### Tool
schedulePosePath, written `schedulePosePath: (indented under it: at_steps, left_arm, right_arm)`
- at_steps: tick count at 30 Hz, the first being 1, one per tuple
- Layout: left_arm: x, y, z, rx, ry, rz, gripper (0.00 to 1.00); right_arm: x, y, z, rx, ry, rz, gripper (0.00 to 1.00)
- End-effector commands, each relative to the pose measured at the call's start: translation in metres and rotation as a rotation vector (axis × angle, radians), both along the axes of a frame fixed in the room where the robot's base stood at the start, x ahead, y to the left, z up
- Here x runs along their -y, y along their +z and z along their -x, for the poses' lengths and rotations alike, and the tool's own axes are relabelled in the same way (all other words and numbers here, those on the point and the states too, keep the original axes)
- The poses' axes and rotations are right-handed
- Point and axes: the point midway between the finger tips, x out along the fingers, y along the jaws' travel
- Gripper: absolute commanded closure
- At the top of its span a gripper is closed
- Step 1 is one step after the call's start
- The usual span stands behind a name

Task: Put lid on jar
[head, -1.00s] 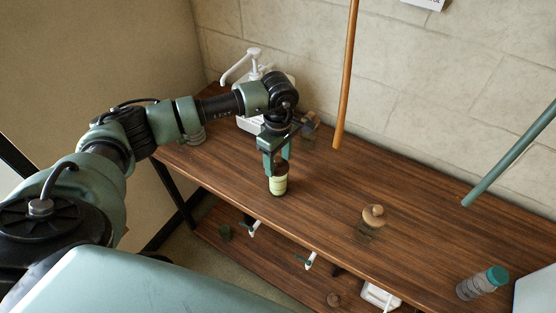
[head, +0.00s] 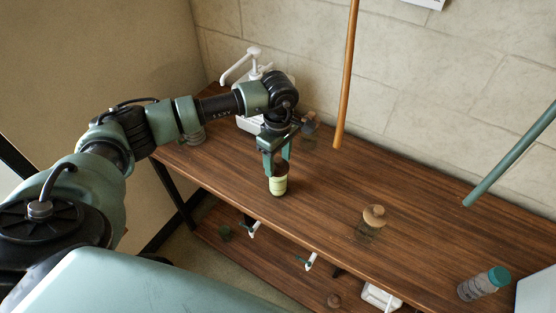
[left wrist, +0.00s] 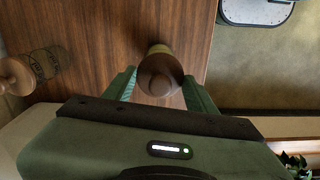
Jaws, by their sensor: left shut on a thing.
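A clear glass jar (head: 370,232) with text on its side stands on the wooden table. A wooden knobbed lid (head: 374,214) sits on its top; I cannot tell how firmly it is seated. In the left wrist view the jar (left wrist: 48,62) and its lid (left wrist: 14,76) show at the left edge. The bottle is upright, at or just above the table. My right gripper is out of view.
Another glass jar with a wooden top (head: 309,124) and a white pump container (head: 250,122) stand at the back. A grey bottle with a teal cap (head: 484,283) stands at the right. The tabletop (head: 325,195) between the brown bottle and the jar is clear. A lower shelf holds several items.

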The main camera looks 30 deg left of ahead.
Motion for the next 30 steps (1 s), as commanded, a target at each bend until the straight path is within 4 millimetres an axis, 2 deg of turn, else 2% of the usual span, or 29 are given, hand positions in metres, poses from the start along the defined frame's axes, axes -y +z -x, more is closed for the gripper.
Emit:
schedulePosePath:
  at_steps: [5,6,8,9,15,16,18,30]
  left_arm:
    - [-0.0001,0.0003,-0.0001,0.000,0.000,0.000,0.82]
    - [-0.0001,0.0003,-0.0001,0.000,0.000,0.000,0.38]
    - [-0.0002,0.0003,-0.0001,0.000,0.000,0.000,0.22]
    - [-0.0002,0.0003,-0.0001,0.000,0.000,0.000,0.18]
    - [-0.0001,0.0002,-0.0001,0.000,0.000,0.000,0.18]
    - [-0.0001,0.0001,0.0000,0.000,0.000,0.000,0.16]
    - [-0.0001,0.0001,0.0000,0.000,0.000,0.000,0.00]
    - [-0.0001,0.0060,-0.0002,0.001,0.000,0.000,0.00]
  right_arm:
    - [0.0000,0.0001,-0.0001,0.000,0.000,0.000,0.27]
    - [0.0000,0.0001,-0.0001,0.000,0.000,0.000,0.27]
    - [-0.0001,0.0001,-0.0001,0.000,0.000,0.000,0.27]
    - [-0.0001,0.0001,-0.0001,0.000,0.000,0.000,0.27]
    - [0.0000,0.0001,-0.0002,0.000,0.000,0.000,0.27]
    - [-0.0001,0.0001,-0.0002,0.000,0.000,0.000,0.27]
    - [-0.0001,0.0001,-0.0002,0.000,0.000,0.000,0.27]
    - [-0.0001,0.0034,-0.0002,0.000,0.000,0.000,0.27]
